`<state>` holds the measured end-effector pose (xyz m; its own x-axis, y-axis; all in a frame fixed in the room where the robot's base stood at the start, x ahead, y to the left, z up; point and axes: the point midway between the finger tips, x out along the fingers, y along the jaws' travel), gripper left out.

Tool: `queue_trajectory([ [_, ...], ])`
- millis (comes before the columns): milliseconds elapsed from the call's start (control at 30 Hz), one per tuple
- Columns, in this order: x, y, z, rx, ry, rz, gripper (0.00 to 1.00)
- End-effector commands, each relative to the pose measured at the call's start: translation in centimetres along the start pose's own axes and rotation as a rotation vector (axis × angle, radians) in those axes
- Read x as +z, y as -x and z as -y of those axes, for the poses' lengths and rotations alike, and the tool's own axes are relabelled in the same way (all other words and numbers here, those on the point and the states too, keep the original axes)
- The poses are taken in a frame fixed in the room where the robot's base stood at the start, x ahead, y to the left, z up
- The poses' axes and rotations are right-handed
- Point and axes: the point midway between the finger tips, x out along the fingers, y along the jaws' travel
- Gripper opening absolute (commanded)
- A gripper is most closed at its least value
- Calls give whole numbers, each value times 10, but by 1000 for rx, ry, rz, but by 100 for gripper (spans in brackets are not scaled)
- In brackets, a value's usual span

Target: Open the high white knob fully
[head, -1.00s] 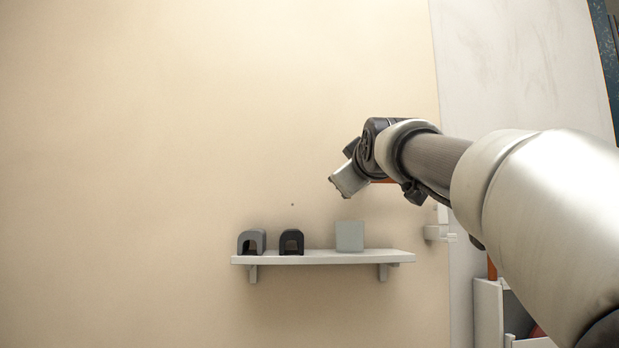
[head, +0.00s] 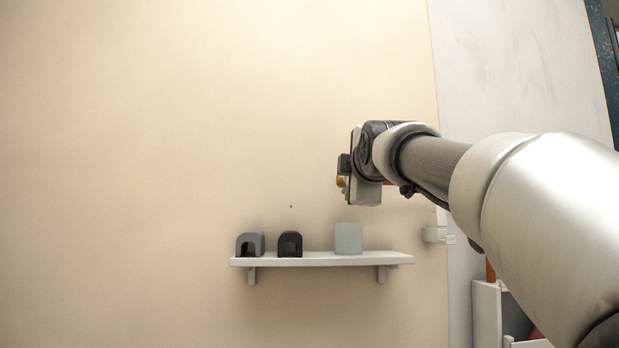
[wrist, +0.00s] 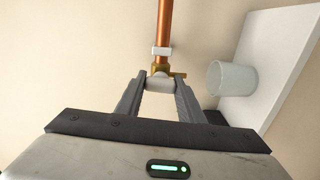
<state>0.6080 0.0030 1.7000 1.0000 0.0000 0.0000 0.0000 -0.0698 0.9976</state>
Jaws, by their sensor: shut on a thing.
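The white knob (wrist: 159,84) shows in the wrist view, on a brass valve (wrist: 163,69) at the end of a copper pipe (wrist: 165,25). My gripper (wrist: 158,90) has one finger on each side of the knob and is shut on it. In the head view my gripper (head: 366,185) is at the wall above the shelf, seen from behind, and it hides the knob. A bit of yellow brass (head: 341,182) shows at its left side. How far the knob is turned cannot be told.
A white shelf (head: 310,259) below my gripper holds a grey arch block (head: 250,240), a black arch block (head: 290,240) and a pale grey piece (head: 348,238). The shelf also shows in the wrist view (wrist: 278,60), close on the right. The wall to the left is clear.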

Motion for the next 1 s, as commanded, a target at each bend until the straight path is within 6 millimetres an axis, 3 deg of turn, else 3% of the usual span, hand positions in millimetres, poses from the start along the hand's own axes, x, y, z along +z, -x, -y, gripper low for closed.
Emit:
queue_trajectory([
  [733, 0, 0, 1, -2, 88, 1, 12],
  [767, 0, 0, 1, -2, 88, 1, 38],
  [800, 0, 0, 1, -2, 88, 1, 44],
  [867, 0, 0, 1, -1, 87, 1, 53],
  [1000, 0, 0, 1, -1, 86, 0, 53],
])
